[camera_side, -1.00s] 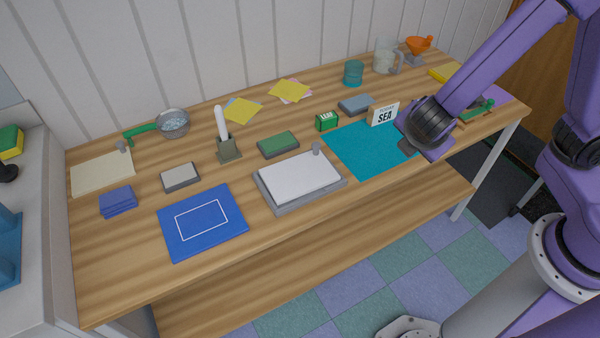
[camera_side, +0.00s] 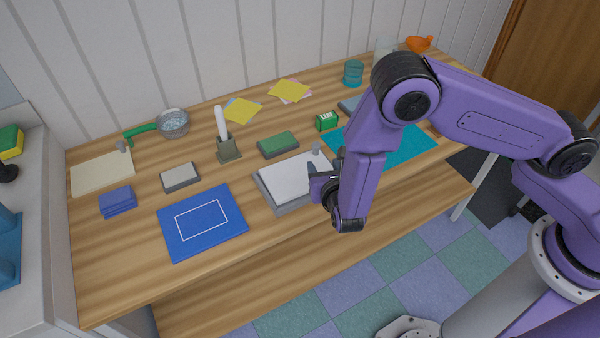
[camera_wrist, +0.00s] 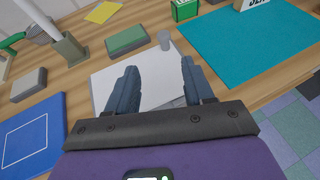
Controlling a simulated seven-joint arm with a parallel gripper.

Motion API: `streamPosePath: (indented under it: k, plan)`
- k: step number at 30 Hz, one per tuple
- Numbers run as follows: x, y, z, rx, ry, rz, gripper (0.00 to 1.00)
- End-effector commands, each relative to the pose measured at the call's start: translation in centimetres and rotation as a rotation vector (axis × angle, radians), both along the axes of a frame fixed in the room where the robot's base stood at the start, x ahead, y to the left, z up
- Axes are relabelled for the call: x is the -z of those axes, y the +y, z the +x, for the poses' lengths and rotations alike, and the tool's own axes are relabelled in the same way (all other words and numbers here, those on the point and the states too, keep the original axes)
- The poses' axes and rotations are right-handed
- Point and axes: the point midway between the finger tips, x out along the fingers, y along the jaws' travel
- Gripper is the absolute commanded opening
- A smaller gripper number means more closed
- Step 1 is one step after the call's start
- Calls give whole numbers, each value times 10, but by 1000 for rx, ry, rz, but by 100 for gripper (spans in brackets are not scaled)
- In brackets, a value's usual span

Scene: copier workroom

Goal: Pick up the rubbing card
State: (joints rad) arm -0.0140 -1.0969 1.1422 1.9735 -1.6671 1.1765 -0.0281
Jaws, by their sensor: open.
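A white card (camera_side: 300,179), which I take to be the rubbing card, lies flat on a grey tray (camera_side: 278,205) near the front middle of the table. No label on it shows. The white card (camera_wrist: 150,92) also shows in the wrist view, partly behind my fingers. My gripper (camera_side: 320,174) is open and empty, pointing down over the right part of the card. In the wrist view, my gripper's (camera_wrist: 158,68) two fingers are spread apart over the card. I cannot tell the exact gap to the card. My arm hides the tray's right edge.
A small grey knob (camera_wrist: 164,40) stands at the card's far edge. A green block (camera_side: 278,144) lies behind the tray, a blue mat (camera_side: 202,222) left, a teal mat (camera_side: 408,148) right. A green LEAF box (camera_side: 326,121) stands farther back. Bare table shows in front of the tray.

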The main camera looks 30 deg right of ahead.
Motion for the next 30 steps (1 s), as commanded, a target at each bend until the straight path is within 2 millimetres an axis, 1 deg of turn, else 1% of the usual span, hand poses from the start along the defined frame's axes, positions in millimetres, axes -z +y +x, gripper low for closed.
streamPosePath:
  k: [1,3,13,18,23,30]
  plan:
    - [4,-5,9,6,0,0,52]
    - [9,-10,20,6,1,0,52]
    - [32,-29,72,7,1,1,52]
    - [38,-34,86,4,1,1,52]
    - [41,-38,94,4,1,1,52]
    - [52,-53,120,4,1,1,52]
